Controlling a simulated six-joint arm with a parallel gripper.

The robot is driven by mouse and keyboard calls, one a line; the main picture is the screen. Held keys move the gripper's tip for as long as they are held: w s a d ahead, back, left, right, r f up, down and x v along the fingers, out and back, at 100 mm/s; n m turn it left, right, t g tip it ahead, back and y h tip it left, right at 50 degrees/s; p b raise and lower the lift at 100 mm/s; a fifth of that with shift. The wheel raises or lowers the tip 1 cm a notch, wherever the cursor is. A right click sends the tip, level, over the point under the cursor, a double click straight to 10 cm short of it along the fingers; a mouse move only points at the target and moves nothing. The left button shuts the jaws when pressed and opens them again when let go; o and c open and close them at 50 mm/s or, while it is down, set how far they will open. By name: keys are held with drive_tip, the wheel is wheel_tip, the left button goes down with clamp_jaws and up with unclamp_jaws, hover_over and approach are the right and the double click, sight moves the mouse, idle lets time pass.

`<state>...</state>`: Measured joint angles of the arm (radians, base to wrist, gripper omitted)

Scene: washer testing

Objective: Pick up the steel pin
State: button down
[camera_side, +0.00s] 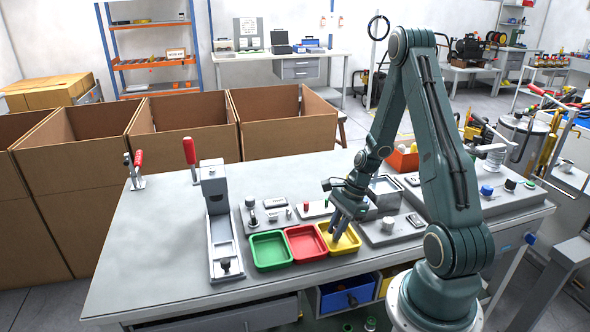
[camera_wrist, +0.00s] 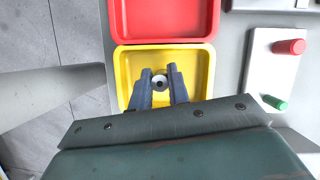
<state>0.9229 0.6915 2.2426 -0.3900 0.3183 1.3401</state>
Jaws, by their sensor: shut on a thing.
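My gripper (camera_side: 341,236) points down at the yellow tray (camera_side: 352,248) in the side view. In the wrist view my gripper (camera_wrist: 160,80) has its two fingers on either side of a small round steel piece (camera_wrist: 159,83) with a dark centre. The fingers are shut on it, over the yellow tray (camera_wrist: 203,65). I see the piece end-on, so I cannot tell its length or whether it is the steel pin. In the side view the fingers hide it. I cannot tell whether it touches the tray floor.
A red tray (camera_side: 306,243) and a green tray (camera_side: 270,250) stand in a row beside the yellow one. A grey clamp stand (camera_side: 222,242) is further left. A pale plate (camera_wrist: 270,72) holds a red peg (camera_wrist: 290,47) and a green peg (camera_wrist: 275,102).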

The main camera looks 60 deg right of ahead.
sight(336, 226)
drive_tip(key=shift+r, duration=0.1)
wheel_tip(336, 226, up, 20)
idle(0.8)
drive_tip(key=shift+w, duration=0.15)
idle(0.4)
